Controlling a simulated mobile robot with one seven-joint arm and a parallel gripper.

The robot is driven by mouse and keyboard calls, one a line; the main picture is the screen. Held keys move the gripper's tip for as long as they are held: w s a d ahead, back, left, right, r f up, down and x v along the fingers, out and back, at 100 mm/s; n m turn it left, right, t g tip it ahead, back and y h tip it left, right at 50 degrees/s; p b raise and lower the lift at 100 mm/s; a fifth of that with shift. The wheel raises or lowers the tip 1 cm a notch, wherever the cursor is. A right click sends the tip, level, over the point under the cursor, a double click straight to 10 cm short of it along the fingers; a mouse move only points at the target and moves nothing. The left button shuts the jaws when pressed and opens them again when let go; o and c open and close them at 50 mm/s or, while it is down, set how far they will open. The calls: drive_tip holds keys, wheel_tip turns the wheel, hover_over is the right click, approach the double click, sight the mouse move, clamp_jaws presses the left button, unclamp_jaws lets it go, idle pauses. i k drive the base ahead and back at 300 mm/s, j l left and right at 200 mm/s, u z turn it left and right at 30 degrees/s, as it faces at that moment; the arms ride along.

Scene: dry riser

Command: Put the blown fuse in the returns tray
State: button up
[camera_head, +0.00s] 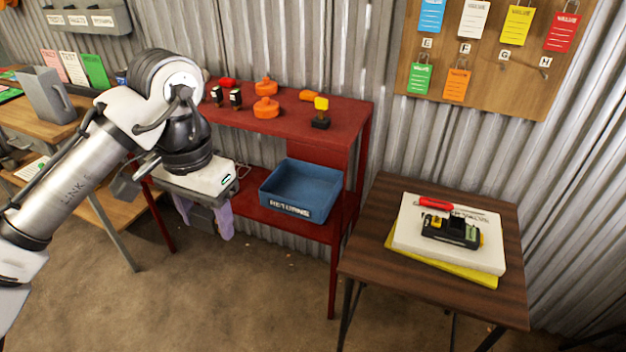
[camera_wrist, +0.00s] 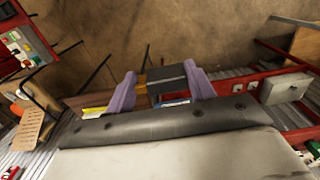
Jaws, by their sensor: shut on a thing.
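The returns tray (camera_head: 302,190) is a blue open bin labelled RETURNS on the lower shelf of the red stand. The part of its inside that shows looks empty. My gripper (camera_head: 209,212) hangs left of the tray, in front of the stand, with purple fingers pointing down. In the wrist view its fingers (camera_wrist: 162,88) are shut on a dark block (camera_wrist: 172,75). I cannot read any marking on the block, so I cannot confirm that it is the blown fuse.
The red stand's top (camera_head: 345,115) holds orange handwheels (camera_head: 267,108), small black-and-white items (camera_head: 236,97) and a yellow-and-black piece (camera_head: 321,112). A dark wooden table (camera_head: 375,245) at right carries books and a black device (camera_head: 452,231). Open floor lies in front.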

sight(303, 184)
drive_tip(key=i+l, duration=0.25)
drive_tip(key=i, duration=0.25)
drive_tip(key=i+l, duration=0.25)
drive_tip(key=i, duration=0.2)
